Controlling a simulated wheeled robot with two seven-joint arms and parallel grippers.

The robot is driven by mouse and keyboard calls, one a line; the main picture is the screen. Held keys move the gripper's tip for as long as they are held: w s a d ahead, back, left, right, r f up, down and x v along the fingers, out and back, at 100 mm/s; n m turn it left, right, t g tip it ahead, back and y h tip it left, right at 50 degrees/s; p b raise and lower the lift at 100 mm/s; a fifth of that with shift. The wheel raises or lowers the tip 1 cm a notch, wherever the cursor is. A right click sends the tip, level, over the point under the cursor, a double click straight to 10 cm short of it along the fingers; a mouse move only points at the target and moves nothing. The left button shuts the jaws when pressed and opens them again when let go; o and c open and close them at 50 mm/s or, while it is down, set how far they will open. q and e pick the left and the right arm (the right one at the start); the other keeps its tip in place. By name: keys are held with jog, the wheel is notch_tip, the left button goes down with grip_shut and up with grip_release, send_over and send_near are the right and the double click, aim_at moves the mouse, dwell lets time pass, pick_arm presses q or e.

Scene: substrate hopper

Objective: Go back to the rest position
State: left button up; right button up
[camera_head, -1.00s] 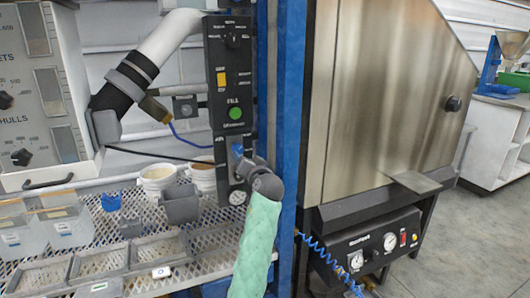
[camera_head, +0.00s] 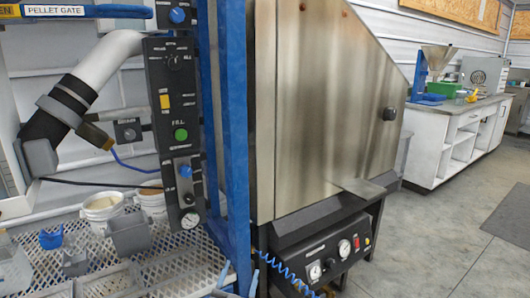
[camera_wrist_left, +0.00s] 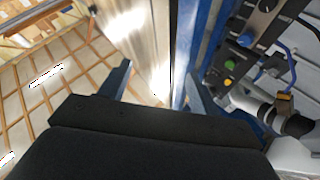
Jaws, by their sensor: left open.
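My left gripper (camera_head: 238,280) shows only as two blue fingertips at the bottom edge of the head view, in front of the mesh shelf and blue post. In the left wrist view, my left gripper (camera_wrist_left: 157,80) has its two blue fingers spread apart with nothing between them. The black control panel (camera_head: 175,130) stands behind and above it, with a green button (camera_head: 181,134) and a blue knob (camera_head: 185,171). The gripper is apart from the panel. My right gripper is in neither view.
A blue post (camera_head: 234,120) stands beside the steel hopper (camera_head: 320,110). The mesh shelf (camera_head: 165,262) holds white tubs (camera_head: 102,208) and grey bins (camera_head: 129,232). A blue coiled hose (camera_head: 285,272) hangs low. Open floor (camera_head: 440,235) lies at right.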

pick_arm(q)
jog(key=s+n+t+h, duration=0.2)
jog(key=s+n+t, duration=0.15)
jog(key=s, duration=1.55)
jog(key=s+a+f+g+y+p, duration=0.3)
jog(key=f+g+y+p, duration=0.1)
jog(key=g+p, duration=1.2)
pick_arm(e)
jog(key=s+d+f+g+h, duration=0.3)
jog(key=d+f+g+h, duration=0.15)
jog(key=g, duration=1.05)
pick_arm(q)
jog(key=s+a+r+g+y+p, duration=0.1)
jog(key=s+a+g+p, duration=0.3)
jog(key=s+g+p, duration=0.3)
jog(key=s, duration=0.5)
jog(key=shift+s+a+r+y+p, duration=0.15)
jog(key=shift+s+y+p, duration=0.15)
jog(key=shift+p, duration=0.1)
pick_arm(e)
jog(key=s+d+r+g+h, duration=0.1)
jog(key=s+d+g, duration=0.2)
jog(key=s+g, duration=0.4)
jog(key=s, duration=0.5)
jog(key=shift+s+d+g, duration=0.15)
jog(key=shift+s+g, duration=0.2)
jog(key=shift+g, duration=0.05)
pick_arm(q)
jog(key=shift+n, duration=0.35)
